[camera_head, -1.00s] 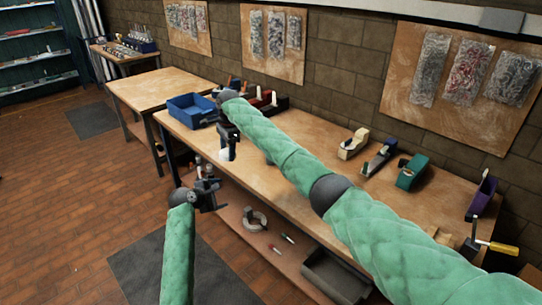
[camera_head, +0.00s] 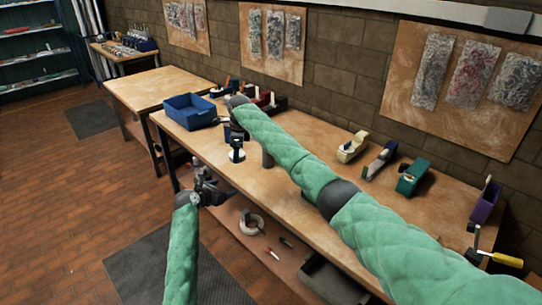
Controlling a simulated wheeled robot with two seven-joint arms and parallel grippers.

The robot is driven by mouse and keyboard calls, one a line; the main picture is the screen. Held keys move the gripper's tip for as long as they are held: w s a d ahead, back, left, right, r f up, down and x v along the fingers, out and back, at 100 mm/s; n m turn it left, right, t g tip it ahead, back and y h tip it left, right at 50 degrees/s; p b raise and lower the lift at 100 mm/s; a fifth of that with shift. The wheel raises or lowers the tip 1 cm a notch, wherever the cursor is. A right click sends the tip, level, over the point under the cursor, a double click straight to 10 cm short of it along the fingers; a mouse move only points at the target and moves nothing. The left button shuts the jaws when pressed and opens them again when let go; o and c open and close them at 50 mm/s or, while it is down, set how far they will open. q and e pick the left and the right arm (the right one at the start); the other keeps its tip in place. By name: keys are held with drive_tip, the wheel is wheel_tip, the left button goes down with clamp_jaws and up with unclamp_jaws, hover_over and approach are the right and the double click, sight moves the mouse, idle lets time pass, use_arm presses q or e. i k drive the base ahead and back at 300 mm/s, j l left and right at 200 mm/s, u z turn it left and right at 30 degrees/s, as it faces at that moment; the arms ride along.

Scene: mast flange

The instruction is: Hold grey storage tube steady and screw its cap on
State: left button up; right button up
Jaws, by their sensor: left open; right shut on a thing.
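My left gripper (camera_head: 211,190) is open at the bench's front edge, lower and to the left of the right gripper. I see nothing between its fingers.
The workbench (camera_head: 330,215) has a blue bin (camera_head: 190,111) at its left end. A cream tape dispenser (camera_head: 353,146), a green dispenser (camera_head: 412,175) and a purple holder (camera_head: 486,203) stand along the back. A lower shelf holds a grey ring (camera_head: 251,222). The bench's front middle is clear.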

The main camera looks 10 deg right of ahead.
sight(268, 160)
drive_tip(key=i+l, duration=0.3)
drive_tip(key=l, duration=0.15)
drive_tip(key=i+l+u, duration=0.1)
drive_tip(key=i+l, duration=0.25)
drive_tip(key=z, duration=0.1)
